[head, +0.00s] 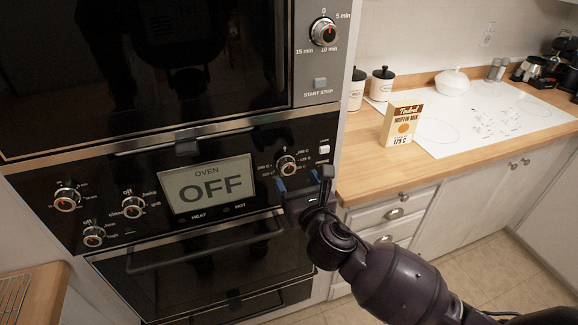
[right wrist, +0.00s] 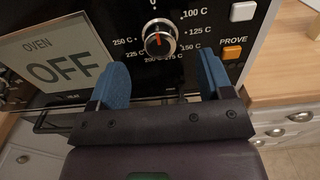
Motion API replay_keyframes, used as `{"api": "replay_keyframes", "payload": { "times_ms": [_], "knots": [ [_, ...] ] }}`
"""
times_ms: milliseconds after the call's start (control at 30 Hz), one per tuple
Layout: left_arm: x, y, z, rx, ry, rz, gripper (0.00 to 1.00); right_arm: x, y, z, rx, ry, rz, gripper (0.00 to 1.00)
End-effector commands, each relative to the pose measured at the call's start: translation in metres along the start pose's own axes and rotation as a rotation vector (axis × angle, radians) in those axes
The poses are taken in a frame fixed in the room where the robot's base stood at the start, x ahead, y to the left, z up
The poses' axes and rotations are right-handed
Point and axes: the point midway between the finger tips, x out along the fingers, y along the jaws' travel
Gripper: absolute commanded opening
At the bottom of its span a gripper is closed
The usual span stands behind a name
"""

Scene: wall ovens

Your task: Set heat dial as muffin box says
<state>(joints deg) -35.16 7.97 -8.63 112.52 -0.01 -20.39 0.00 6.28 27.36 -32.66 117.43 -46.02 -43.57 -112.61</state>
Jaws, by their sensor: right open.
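The muffin mix box (head: 401,125) stands upright on the wooden counter, and its front reads 175 C. The heat dial (head: 287,165) is on the oven panel right of the display. In the right wrist view the dial (right wrist: 159,40) has a red mark pointing up toward 0, with temperatures from 100 C to 250 C around it. My right gripper (head: 300,181) is open and empty just in front of and below the dial. In the right wrist view its blue fingers (right wrist: 162,72) sit on either side below the dial, apart from it. My left gripper is out of view.
The oven display (head: 208,186) reads OVEN OFF. The orange PROVE button (right wrist: 232,52) lies right of the dial in the right wrist view. Other dials (head: 133,207) are left of the display. The oven door handle (head: 205,247) runs below. The counter edge is close at right.

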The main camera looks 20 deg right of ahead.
Motion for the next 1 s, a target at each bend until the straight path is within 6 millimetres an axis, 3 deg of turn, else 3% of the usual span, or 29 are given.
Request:
{"api": "replay_keyframes", "payload": {
  "times_ms": [300, 767, 1000],
  "knots": [
    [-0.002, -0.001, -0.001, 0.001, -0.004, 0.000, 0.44, 0.046, 0.000, 0.001, 0.001, -0.001, 0.001, 0.73],
    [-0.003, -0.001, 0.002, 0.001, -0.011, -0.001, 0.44, 0.057, 0.000, 0.000, 0.002, 0.000, 0.001, 0.73],
    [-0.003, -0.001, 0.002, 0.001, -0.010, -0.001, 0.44, 0.056, 0.000, 0.000, 0.002, 0.000, 0.001, 0.39]
  ]
}}
